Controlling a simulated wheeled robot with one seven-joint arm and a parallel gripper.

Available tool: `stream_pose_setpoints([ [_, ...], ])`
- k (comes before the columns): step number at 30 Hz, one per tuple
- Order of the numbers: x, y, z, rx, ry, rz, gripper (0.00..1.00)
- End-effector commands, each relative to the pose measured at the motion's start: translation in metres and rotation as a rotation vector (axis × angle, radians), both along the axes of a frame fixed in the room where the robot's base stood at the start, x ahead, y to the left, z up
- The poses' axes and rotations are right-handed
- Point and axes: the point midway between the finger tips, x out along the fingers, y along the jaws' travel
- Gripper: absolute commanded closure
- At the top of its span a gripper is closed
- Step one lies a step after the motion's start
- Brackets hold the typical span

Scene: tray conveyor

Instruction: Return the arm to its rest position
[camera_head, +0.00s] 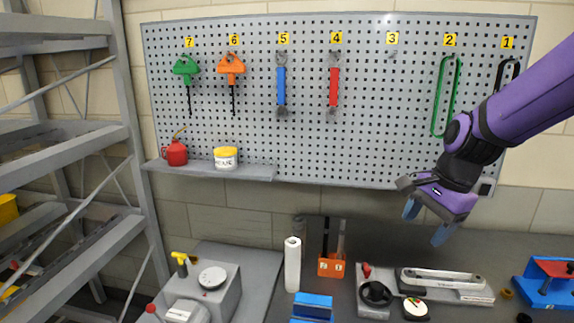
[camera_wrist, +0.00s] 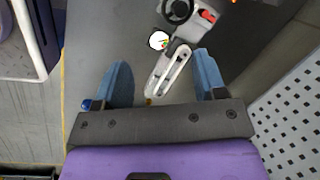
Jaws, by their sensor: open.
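My purple arm comes in from the right in the head view. My gripper (camera_head: 427,223) is above the grey workbench (camera_head: 256,262), in front of the lower right part of the pegboard. Its blue fingers are spread apart with nothing between them. In the wrist view my gripper (camera_wrist: 162,84) also shows open and empty. Beyond the fingertips lies a grey slotted bar fixture (camera_wrist: 167,72) on the bench, apart from the fingers.
A pegboard (camera_head: 300,140) carries numbered tools; hook 3 is empty. The bench holds an orange block (camera_head: 331,267), a paper roll (camera_head: 292,265), a fixture with a black knob (camera_head: 375,293), a slotted bar (camera_head: 441,279) and a blue vise (camera_head: 545,285). Metal shelving (camera_head: 120,95) stands left.

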Motion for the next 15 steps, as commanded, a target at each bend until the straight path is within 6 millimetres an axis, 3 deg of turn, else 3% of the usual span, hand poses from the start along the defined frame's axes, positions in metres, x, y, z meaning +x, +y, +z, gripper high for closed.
stream_pose_setpoints([
  [6, -0.047, -0.014, 0.044, -0.048, -0.157, 0.290, 0.35],
  [15, -0.116, -0.029, 0.085, -0.237, -0.345, 0.681, 0.35],
])
